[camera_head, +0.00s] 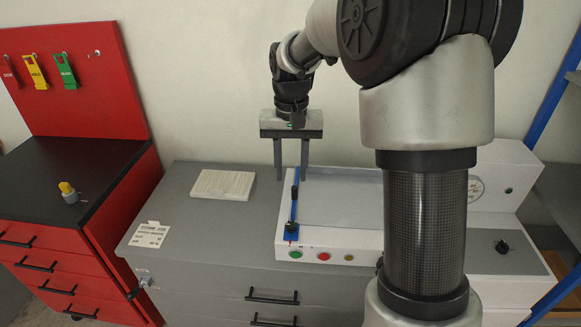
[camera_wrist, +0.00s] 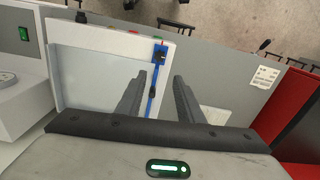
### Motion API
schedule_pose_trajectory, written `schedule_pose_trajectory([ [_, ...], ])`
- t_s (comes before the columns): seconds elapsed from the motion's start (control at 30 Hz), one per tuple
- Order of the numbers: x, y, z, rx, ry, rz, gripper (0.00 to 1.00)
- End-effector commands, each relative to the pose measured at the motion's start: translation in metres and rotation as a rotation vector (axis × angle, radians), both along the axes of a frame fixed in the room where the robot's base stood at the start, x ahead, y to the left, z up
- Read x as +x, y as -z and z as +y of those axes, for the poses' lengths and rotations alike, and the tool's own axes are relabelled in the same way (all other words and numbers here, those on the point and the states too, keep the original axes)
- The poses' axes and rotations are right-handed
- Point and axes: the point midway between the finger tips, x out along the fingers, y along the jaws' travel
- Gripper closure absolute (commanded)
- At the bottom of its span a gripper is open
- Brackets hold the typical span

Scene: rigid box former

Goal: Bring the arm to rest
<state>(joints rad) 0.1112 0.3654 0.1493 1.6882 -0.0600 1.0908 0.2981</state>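My gripper (camera_head: 292,178) hangs from my arm with its fingers pointing down, above the left edge of a white machine. Its two fingers are apart and nothing shows between them. In the wrist view my gripper (camera_wrist: 160,80) also has its fingers spread and empty. The white box former (camera_head: 340,247) sits on a grey cabinet. A blue lever or rail (camera_head: 292,212) runs along its left side, close below the fingers in the head view; I cannot tell the exact gap. My arm hides part of the machine.
A white ribbed block (camera_head: 223,185) and a printed card (camera_head: 150,234) lie on the grey cabinet top (camera_head: 200,215). A red tool cabinet (camera_head: 60,240) stands left, with a yellow-topped knob (camera_head: 67,188) on it and coloured tags on its back panel. A blue post (camera_head: 556,85) rises at right.

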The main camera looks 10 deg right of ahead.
Motion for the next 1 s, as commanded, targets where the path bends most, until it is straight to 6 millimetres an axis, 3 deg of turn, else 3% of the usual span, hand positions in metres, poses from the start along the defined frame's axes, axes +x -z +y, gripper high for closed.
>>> schedule_pose_trajectory([
  [0.13, -0.008, -0.015, 0.000, -0.006, -0.010, -0.021, 0.66],
  [0.27, -0.038, -0.056, 0.000, -0.022, -0.044, -0.089, 0.66],
  [0.4, -0.091, -0.102, -0.002, -0.043, -0.095, -0.189, 0.66],
  [0.53, -0.142, -0.129, -0.003, -0.055, -0.142, -0.285, 0.66],
  [0.7, -0.199, -0.143, -0.004, -0.061, -0.194, -0.399, 0.66],
  [0.8, -0.221, -0.142, -0.004, -0.061, -0.216, -0.445, 0.66],
  [1.0, -0.238, -0.138, -0.004, -0.060, -0.237, -0.487, 0.66],
])
